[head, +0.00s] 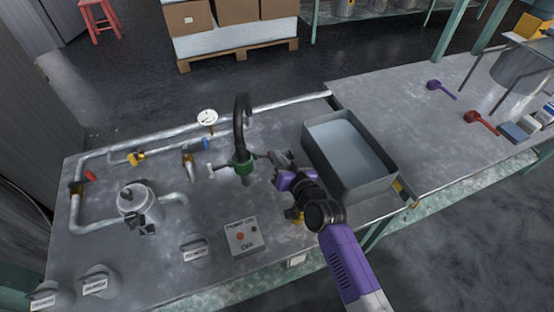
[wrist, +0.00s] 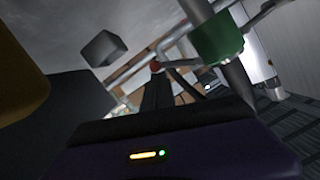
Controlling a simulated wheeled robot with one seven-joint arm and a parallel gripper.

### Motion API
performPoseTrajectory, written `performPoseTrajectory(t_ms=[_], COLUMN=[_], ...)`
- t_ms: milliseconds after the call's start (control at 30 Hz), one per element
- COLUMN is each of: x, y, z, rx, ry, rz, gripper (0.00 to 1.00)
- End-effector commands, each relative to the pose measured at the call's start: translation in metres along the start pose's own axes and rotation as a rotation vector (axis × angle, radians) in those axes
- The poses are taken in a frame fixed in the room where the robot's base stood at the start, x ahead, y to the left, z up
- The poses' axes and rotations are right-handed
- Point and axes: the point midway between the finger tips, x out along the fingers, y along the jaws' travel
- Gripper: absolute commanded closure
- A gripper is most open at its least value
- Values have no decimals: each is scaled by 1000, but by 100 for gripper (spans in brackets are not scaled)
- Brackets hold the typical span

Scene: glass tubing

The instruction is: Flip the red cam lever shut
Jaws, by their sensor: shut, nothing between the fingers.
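A small red knob (wrist: 157,67) shows in the wrist view just past my fingertips. It may be the end of the red cam lever, but I cannot tell, nor whether it touches my fingers. In the head view no red lever shows clearly by my gripper; my arm may hide it. A green collar (head: 243,167) sits on the black curved spout fitting, and a green collar (wrist: 217,38) is large at the upper right of the wrist view. My gripper (head: 280,181) is shut and empty, low over the bench, right of the green collar. Its dark fingers (wrist: 168,92) are together.
A grey water tray (head: 372,178) stands right of my gripper. The pump box (head: 243,237) lies in front. Left are pipes with a red-handled valve (head: 90,175), a gauge (head: 207,118) and a metal canister (head: 137,200). A red scoop (head: 480,120) lies far right.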

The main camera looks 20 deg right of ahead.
Motion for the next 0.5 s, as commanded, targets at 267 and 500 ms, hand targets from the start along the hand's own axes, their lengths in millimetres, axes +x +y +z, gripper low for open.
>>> performPoseTrajectory(t_ms=[267, 500], x=[4, 5], y=[5, 4], z=[17, 20], rx=[190, 246], ry=[0, 0], rz=[-48, -63], gripper=[100, 100])
